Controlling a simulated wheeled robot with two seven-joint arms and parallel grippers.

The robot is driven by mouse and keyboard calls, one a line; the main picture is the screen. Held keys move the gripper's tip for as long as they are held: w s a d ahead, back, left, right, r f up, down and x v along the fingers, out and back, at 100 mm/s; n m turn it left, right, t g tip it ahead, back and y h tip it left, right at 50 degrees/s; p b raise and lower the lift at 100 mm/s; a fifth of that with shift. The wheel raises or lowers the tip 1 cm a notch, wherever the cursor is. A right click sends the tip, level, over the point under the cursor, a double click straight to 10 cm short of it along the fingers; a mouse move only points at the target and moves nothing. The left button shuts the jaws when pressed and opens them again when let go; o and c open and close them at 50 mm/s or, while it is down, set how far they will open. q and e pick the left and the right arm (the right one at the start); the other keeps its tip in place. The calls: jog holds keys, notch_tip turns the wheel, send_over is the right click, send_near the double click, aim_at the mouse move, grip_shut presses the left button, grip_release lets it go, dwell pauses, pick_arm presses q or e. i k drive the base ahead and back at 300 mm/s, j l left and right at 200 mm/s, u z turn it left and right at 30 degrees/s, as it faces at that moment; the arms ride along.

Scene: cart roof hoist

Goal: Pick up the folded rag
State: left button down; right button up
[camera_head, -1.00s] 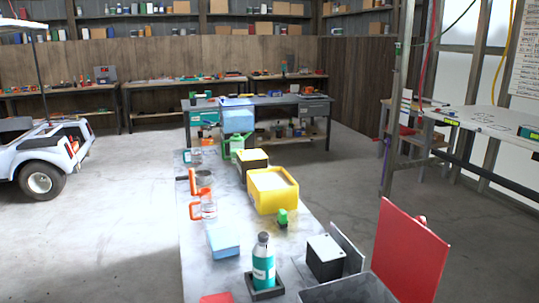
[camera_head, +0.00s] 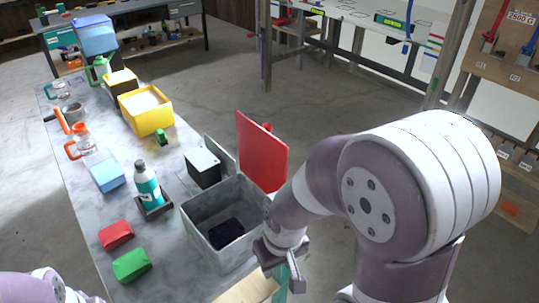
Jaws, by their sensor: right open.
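A dark blue folded cloth-like piece (camera_head: 226,232) lies on the floor of an open grey bin (camera_head: 196,237). A red folded-looking piece (camera_head: 116,235) and a green one (camera_head: 131,265) lie on the bench left of the bin. I cannot tell for sure which of these is the folded rag. My right gripper (camera_head: 283,272) is open, at the bin's right near corner, outside its opening and apart from all three pieces. A teal strip shows behind its fingers. Part of my left arm shows at the bottom left; its fingers are out of view.
A teal bottle (camera_head: 147,185) stands in a dark holder, with a black box (camera_head: 203,166) beside it. A red upright panel (camera_head: 262,152) rises behind the bin. A yellow bin (camera_head: 146,122), blue block (camera_head: 107,175) and orange-handled jugs stand farther along the bench (camera_head: 88,205).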

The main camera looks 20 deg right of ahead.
aim_at(221, 235)
jog(key=l+u, duration=0.3)
jog(key=l, duration=0.45)
jog(key=l+u, duration=0.3)
jog(key=l, duration=0.45)
jog(key=l+u, duration=0.3)
jog(key=l, duration=0.45)
jog(key=i+l+u, duration=0.1)
jog(key=i+l, duration=0.15)
jog(key=l, duration=0.15)
jog(key=l+u, duration=0.3)
jog(key=i+l+u, duration=0.1)
jog(key=l+u, duration=0.25)
jog(key=j, duration=0.1)
